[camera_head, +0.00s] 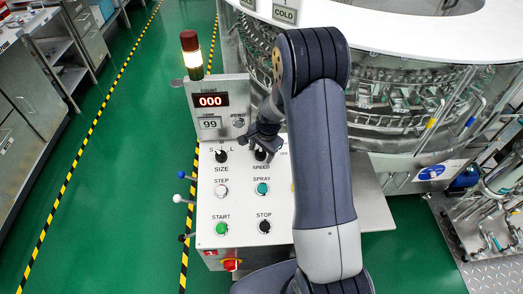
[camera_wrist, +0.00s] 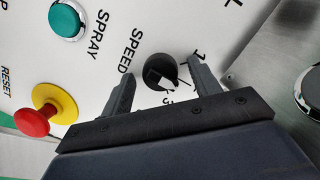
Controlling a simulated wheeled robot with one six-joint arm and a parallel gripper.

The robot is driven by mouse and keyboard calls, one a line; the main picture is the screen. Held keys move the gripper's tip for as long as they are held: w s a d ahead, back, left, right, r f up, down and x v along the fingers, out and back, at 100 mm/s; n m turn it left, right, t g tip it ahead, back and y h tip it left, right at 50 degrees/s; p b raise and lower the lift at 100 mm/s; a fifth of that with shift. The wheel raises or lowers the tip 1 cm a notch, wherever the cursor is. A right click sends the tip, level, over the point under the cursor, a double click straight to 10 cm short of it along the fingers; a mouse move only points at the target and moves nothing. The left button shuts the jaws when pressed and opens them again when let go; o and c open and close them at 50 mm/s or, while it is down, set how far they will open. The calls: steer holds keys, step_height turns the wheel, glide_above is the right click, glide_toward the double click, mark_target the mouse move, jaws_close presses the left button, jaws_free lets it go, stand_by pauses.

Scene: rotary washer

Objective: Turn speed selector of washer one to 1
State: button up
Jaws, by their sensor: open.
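The speed selector (camera_wrist: 160,71) is a black round knob beside the printed word SPEED on the washer's white control panel (camera_head: 241,205). It lies between the two fingers of my gripper (camera_wrist: 162,78) in the wrist view, with a gap visible on each side. The gripper is open. Part of the scale shows around the knob, with a 1 at the upper right and a 3 below; the pointer setting cannot be read clearly. In the head view the knob (camera_head: 260,155) is partly hidden by my gripper (camera_head: 262,143).
The size selector (camera_head: 221,156) sits left of the speed selector. The green spray button (camera_wrist: 67,20) and the red reset knob (camera_wrist: 33,122) are nearby. A display box (camera_head: 217,105) with a signal light (camera_head: 192,55) stands behind the panel, and the round glass washer (camera_head: 400,100) is at the right.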

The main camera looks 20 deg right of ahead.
steer(key=shift+c, duration=0.2)
steer(key=c, duration=0.9)
steer(key=shift+c, duration=0.2)
steer(key=n+b, duration=0.2)
steer(key=n, duration=0.1)
steer(key=shift+w+f+n+g+h+b, duration=0.1)
steer(key=shift+n+g+h+b, duration=0.2)
steer(key=shift+n, duration=0.1)
steer(key=n+b, duration=0.2)
steer(key=n, duration=0.2)
steer(key=shift+a+n+h, duration=0.1)
steer(key=shift+n+h, duration=0.3)
steer(key=o, duration=1)
